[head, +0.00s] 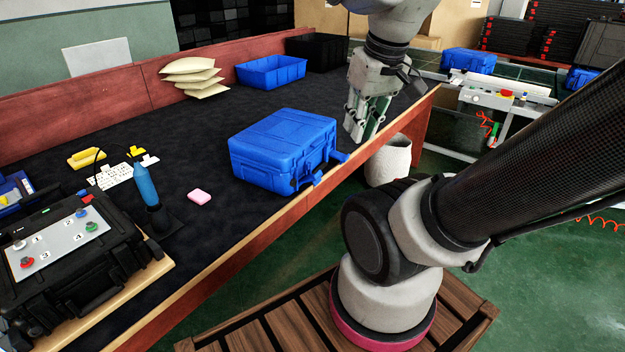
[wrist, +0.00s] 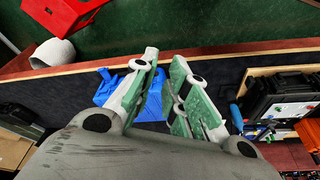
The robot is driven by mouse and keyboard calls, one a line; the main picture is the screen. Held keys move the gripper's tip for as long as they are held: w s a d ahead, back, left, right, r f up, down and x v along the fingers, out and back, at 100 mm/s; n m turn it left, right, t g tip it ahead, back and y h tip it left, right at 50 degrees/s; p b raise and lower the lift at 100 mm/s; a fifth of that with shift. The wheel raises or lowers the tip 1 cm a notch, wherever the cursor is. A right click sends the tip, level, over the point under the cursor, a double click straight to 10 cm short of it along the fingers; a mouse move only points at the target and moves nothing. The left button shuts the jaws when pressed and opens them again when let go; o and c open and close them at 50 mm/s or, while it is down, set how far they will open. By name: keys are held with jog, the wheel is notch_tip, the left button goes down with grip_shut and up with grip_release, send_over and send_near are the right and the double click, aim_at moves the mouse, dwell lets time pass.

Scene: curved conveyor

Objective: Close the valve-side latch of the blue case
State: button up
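The blue case (head: 275,145) lies on the dark table top near its front edge, with its lid down. Two blue latch tabs stick out on its front side: a nearer one (head: 303,182) and a farther one (head: 339,156). I cannot make out a valve, so I cannot tell which is valve-side. My gripper (head: 357,132) points down just beyond the far right end of the case, apart from it. Its green-padded fingers have a narrow gap and hold nothing. In the wrist view the case (wrist: 152,105) is largely hidden behind the fingers (wrist: 165,62).
A blue bin (head: 270,72), a black bin (head: 318,52) and stacked pale bags (head: 190,78) stand at the back. A pink block (head: 199,196), a blue tool (head: 146,185) and a black control case (head: 75,260) are left. A white bin (head: 389,162) stands beyond the table edge.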

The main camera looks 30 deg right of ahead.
aim_at(310, 179)
jog(key=d+f+m+g, duration=0.1)
jog(key=f, duration=0.1)
jog(key=d+f+m+g+y, duration=0.1)
jog(key=f+m, duration=0.1)
jog(key=f, duration=0.1)
jog(key=d+f+m+g, duration=0.1)
jog(key=d+f, duration=0.1)
jog(key=shift+s+f+m+y, duration=0.3)
jog(key=shift+f+y, duration=0.1)
grip_shut()
jog(key=w+d+f+m+t+y, duration=0.2)
jog(key=w+f+m, duration=0.2)
jog(key=f+m, duration=0.5)
jog(key=w+d+f+m+t+y, duration=0.2)
jog(key=w+f+m+t+y, duration=0.1)
jog(key=f+m, duration=0.7)
jog(key=w+d+f+m+t+h, duration=0.1)
jog(key=w+d+m+t+h, duration=0.2)
jog(key=w+m, duration=0.35)
jog(key=w+a+f+g, duration=0.1)
jog(key=w+a+f, duration=0.1)
jog(key=w+f, duration=0.5)
jog(key=shift+w+a+r+n, duration=0.15)
jog(key=shift+a+r+n, duration=0.05)
jog(key=shift+r, duration=0.5)
jog(key=shift+w+a+r+n, duration=0.1)
jog(key=shift+a+r+n, duration=0.1)
jog(key=shift+r, duration=0.45)
